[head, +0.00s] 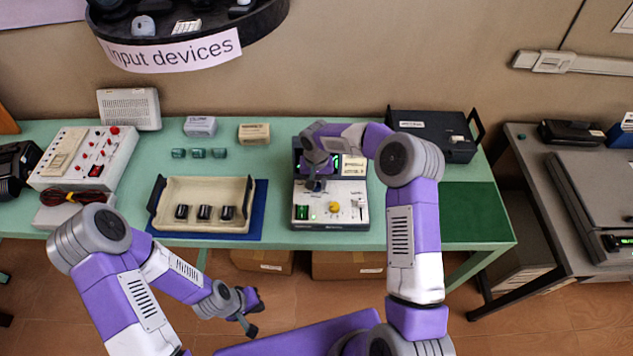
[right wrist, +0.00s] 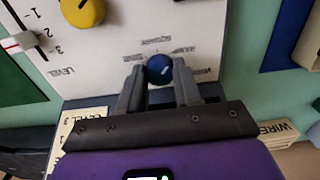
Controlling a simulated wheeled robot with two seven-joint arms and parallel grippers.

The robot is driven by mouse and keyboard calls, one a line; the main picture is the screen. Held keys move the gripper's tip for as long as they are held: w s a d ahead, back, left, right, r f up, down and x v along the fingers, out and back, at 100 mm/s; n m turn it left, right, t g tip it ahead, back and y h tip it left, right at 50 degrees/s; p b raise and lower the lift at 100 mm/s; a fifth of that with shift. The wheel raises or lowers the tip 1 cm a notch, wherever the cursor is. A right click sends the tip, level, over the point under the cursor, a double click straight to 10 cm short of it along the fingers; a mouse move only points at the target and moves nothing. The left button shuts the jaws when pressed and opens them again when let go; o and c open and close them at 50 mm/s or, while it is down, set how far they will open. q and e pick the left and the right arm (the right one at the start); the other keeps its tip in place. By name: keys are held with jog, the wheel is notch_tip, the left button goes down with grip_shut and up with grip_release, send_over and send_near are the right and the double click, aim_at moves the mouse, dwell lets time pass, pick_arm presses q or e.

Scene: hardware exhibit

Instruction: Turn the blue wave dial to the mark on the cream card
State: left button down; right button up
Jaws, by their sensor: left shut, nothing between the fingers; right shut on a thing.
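The blue wave dial (right wrist: 160,69) is a small round knob on the white sloping panel (head: 353,215) of the console. Printed words ring it, too blurred to read surely, and a short pale line marks its face. My right gripper (right wrist: 158,75) is shut on the dial, one finger on each side; it also shows over the panel's left part in the head view (head: 316,187). The cream card (head: 354,166) stands behind the panel, partly covered by my right arm. In the right wrist view its "LEVEL 3" part (right wrist: 75,135) shows. My left gripper (head: 254,316) is shut and empty, low in front of the table.
A yellow knob (head: 334,206), a green switch (head: 302,212) and a slider share the panel. A cream tray (head: 205,189) with several black knobs lies to the left on a blue mat. A black box (head: 432,132) stands behind right. The green table (head: 270,165) is bare between tray and console.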

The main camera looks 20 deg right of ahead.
aim_at(317, 185)
jog(key=n, duration=0.4)
jog(key=shift+n+b, duration=0.3)
jog(key=shift+n, duration=1.9)
jog(key=o, duration=1)
jog(key=shift+o, duration=0.2)
notch_tip(317, 185, up, 8)
jog(key=shift+f+p, duration=0.15)
jog(key=shift+p, duration=0.2)
